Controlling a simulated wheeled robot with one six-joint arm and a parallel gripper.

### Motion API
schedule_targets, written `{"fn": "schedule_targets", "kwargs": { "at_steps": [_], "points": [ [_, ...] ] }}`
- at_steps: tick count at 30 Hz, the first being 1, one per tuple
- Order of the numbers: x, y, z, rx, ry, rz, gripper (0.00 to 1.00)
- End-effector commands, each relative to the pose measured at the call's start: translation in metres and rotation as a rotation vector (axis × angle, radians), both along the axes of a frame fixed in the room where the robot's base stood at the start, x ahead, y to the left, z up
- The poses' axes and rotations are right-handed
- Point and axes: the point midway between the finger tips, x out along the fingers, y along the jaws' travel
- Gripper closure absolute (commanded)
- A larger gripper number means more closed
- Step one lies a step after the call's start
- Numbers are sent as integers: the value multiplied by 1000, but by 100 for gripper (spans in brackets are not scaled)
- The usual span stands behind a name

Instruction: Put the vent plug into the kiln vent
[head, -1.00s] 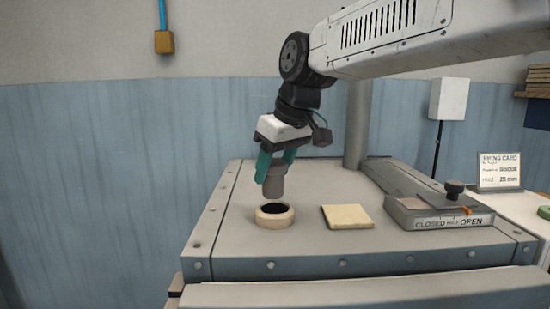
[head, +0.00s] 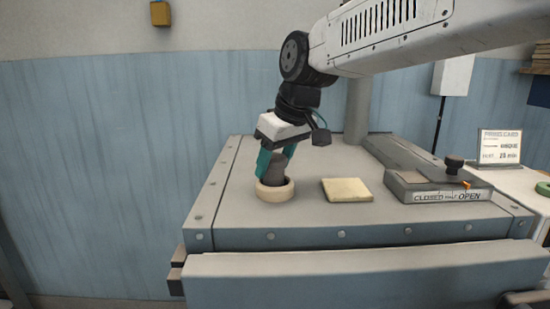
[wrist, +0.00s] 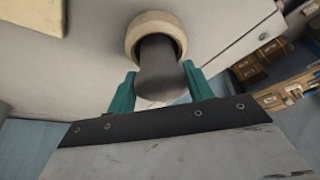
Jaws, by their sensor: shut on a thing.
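The vent plug (head: 275,170) is a dark grey cylinder, and it also shows in the wrist view (wrist: 158,72). My gripper (head: 268,164) has teal fingers shut on the plug from both sides; they also show in the wrist view (wrist: 158,88). The kiln vent is a cream ring (head: 274,194) on the kiln top, also seen in the wrist view (wrist: 140,22). The plug's lower end is at the ring's opening and appears within the rim. Its depth in the hole is hidden.
A flat cream pad (head: 346,190) lies right of the vent. Further right is a damper slide (head: 430,183) marked CLOSED, HALF and OPEN, with a black knob. A post (head: 357,108) rises behind. The kiln top (head: 290,232) in front is clear.

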Motion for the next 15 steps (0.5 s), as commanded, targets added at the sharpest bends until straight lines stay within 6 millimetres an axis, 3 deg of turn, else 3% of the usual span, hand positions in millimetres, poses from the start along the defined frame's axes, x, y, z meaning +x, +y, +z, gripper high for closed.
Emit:
{"fn": "schedule_targets", "kwargs": {
  "at_steps": [5, 6, 9, 15],
  "points": [
    [0, 0, 0, 1, -1, 0, 75],
    [0, 0, 0, 0, 0, 0, 45],
    [0, 0, 0, 0, 0, 0, 23],
    [0, 0, 0, 0, 0, 0, 23]
  ]
}}
